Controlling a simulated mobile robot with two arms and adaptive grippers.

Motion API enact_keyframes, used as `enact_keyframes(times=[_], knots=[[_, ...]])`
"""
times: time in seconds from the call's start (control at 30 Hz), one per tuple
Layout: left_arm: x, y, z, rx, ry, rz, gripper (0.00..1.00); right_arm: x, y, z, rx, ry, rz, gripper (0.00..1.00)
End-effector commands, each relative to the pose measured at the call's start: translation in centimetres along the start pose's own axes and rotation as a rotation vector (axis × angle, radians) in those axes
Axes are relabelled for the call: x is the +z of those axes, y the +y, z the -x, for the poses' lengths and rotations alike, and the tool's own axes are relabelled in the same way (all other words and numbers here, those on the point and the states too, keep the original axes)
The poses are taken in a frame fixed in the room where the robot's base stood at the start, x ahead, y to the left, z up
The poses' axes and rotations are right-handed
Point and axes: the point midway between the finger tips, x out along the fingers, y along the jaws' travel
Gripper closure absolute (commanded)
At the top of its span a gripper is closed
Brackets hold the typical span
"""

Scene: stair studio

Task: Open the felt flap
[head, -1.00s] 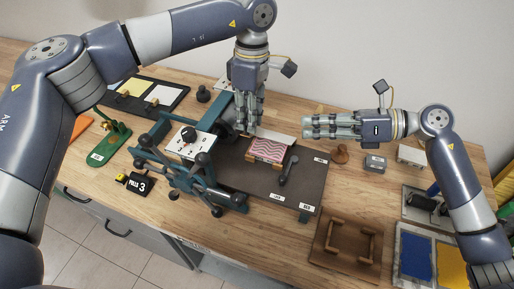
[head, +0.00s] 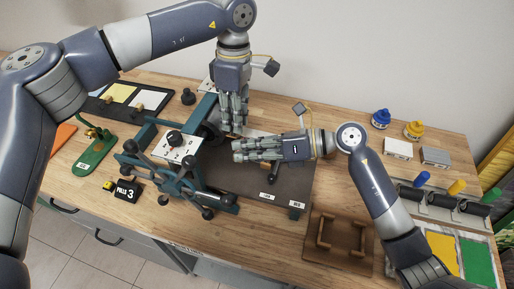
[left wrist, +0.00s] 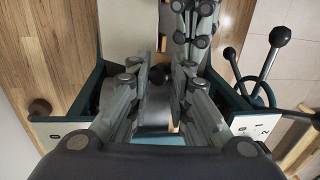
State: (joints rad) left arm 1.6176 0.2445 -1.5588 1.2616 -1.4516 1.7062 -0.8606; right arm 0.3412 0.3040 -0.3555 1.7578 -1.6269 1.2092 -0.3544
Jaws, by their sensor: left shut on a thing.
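The press (head: 206,195) with its teal frame stands at the middle left of the bench, its dark bed (head: 245,183) reaching right. A pale strip, apparently the felt flap (head: 255,133), shows in part behind my right gripper. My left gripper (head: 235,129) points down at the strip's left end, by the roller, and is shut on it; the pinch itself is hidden. In the left wrist view pale material (left wrist: 122,28) lies beyond the fingers and the metal roller (left wrist: 112,97) beside them. My right gripper (head: 237,150) reaches left over the bed; its fingertips' gap is unclear.
A brown wooden tray (head: 312,250) stands at the front right. Ink jars (head: 380,118), small boxes (head: 398,148) and rollers on a rack (head: 455,208) fill the right side. A dark board with coloured sheets (head: 122,93) lies at the back left.

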Motion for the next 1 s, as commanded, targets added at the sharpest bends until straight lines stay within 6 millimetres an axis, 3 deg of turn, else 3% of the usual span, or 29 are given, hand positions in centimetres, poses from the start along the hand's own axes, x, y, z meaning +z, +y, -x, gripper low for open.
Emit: enact_keyframes(times=[0.37, 0.6, 0.83, 0.87, 0.9, 0.93, 1.0], knots=[[-0.1, 0.3, -0.4, 0.007, 0.0, 0.005, 1.0, 0.0, -0.1, -0.2, 0.0, 0.0, -0.001, 1.0], [-0.1, 0.3, -0.5, 0.007, 0.0, 0.004, 1.0, 1.5, -0.1, 0.4, 0.017, -0.002, -0.055, 1.0], [-0.1, 0.2, -0.6, 0.004, 0.001, 0.003, 1.0, 1.8, -0.1, 0.5, 0.016, -0.011, -0.054, 1.0], [-0.1, 0.2, -0.6, 0.004, 0.001, 0.003, 0.75, 1.9, -0.1, 0.5, 0.016, -0.011, -0.054, 1.0], [-0.1, 0.2, -0.6, 0.003, 0.001, 0.003, 0.66, 1.9, -0.1, 0.5, 0.016, -0.012, -0.054, 1.0], [-0.1, 0.2, -0.6, 0.002, 0.001, 0.002, 0.6, 1.9, -0.1, 0.5, 0.016, -0.012, -0.054, 1.0], [0.0, 0.1, -0.6, 0.001, 0.001, 0.001, 0.6, 1.9, -0.1, 0.6, 0.015, -0.012, -0.054, 1.0]])
